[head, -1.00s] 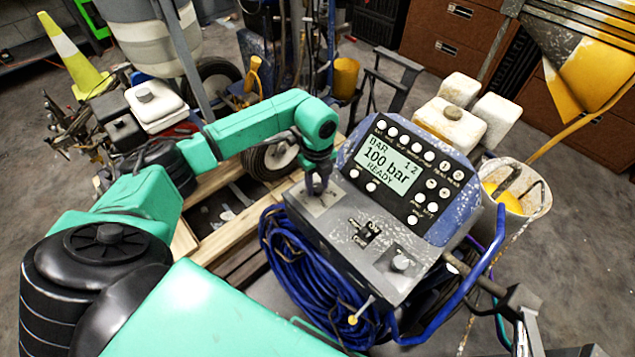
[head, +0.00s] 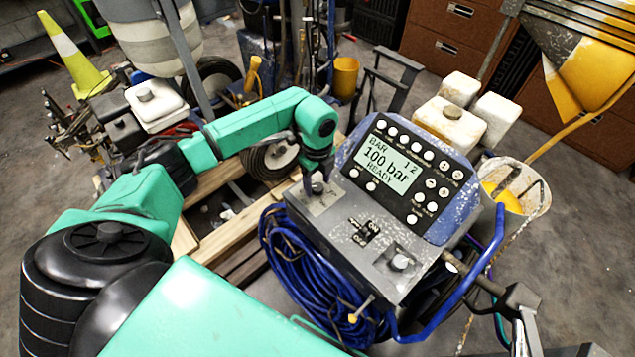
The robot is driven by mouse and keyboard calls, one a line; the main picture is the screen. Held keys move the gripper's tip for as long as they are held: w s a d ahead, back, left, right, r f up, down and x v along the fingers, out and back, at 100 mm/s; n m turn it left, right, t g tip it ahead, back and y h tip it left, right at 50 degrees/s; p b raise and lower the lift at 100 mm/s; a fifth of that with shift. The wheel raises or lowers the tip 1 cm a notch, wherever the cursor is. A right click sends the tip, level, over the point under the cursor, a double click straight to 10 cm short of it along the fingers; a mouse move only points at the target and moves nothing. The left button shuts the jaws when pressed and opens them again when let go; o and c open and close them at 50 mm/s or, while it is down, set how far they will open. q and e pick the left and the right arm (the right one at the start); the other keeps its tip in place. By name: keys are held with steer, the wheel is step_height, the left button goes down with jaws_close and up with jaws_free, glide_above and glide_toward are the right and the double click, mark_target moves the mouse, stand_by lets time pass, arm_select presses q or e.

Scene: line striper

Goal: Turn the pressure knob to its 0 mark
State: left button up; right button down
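The line striper's control box (head: 345,252) has a blue panel with a display (head: 381,166) reading "BAR 100 bar READY". My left gripper (head: 317,188) points down over a light marked plate (head: 327,203) at the left end of the box top. Its fingers are small here, and I cannot tell whether they are open or shut on a knob; any knob under them is hidden. An ON/OFF switch (head: 366,232) sits in the middle. My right gripper is out of view.
A coiled blue hose (head: 300,275) hangs on the box's near side. A blue bent tube (head: 470,290) runs along its right. A bucket (head: 535,200) and white containers (head: 450,122) stand behind. Wooden boards (head: 215,222) lie under my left arm.

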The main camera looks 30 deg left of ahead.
mark_target(317, 186)
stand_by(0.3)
arm_select(q)
step_height(317, 186, up, 14)
steer(key=b, duration=0.2)
steer(key=shift+r, duration=0.2)
